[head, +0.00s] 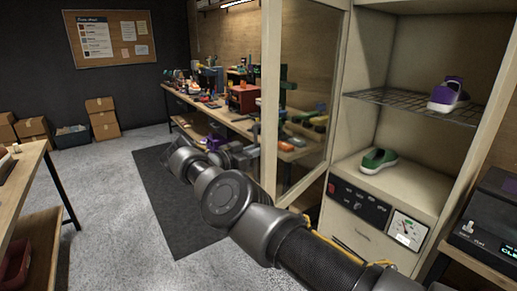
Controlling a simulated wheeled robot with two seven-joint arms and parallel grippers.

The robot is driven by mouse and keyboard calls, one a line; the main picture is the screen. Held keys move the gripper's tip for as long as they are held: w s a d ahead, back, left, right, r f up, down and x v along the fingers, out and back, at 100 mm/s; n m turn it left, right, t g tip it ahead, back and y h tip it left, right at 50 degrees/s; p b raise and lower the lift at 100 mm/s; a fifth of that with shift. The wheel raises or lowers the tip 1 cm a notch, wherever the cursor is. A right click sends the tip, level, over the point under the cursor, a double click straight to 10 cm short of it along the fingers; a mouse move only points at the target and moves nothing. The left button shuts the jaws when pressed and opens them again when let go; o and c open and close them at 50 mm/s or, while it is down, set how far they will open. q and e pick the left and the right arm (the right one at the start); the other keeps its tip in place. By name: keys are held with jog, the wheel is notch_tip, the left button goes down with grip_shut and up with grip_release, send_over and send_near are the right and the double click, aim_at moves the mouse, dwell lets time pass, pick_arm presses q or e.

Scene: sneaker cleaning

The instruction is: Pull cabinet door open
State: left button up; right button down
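The cabinet (397,186) stands at the right with its front open. Its glass-paned door (271,75), with a pale frame, stands swung outward to the left of the opening. A single arm of mine reaches in from the lower right, crossing in front of the door's lower part. Its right gripper (243,156) is small and partly hidden, close to the free edge of the door frame. I cannot tell whether it touches the door or whether its fingers are open. My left gripper is not in view. A purple sneaker (448,95) sits on the wire shelf; a green sneaker (378,161) sits below.
A cluttered workbench (225,117) runs along the wall behind the door. A dark mat (160,205) lies on the open floor at left. A wooden table (28,160) stands at the left edge, and a black device (489,222) at the right edge. Cardboard boxes (103,118) stand at the back wall.

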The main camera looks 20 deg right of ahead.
jog(key=shift+w, duration=0.1)
jog(key=shift+a, duration=0.1)
jog(key=c, duration=1.8)
grip_release()
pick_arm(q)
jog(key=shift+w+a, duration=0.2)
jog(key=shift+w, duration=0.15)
pick_arm(e)
jog(key=shift+a, duration=0.1)
jog(key=shift+a+f, duration=0.1)
pick_arm(q)
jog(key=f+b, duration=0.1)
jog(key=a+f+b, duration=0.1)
jog(key=b, duration=0.1)
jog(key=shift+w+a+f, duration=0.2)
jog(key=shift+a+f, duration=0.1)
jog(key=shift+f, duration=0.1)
pick_arm(e)
jog(key=v, duration=1)
jog(key=shift+a, duration=0.3)
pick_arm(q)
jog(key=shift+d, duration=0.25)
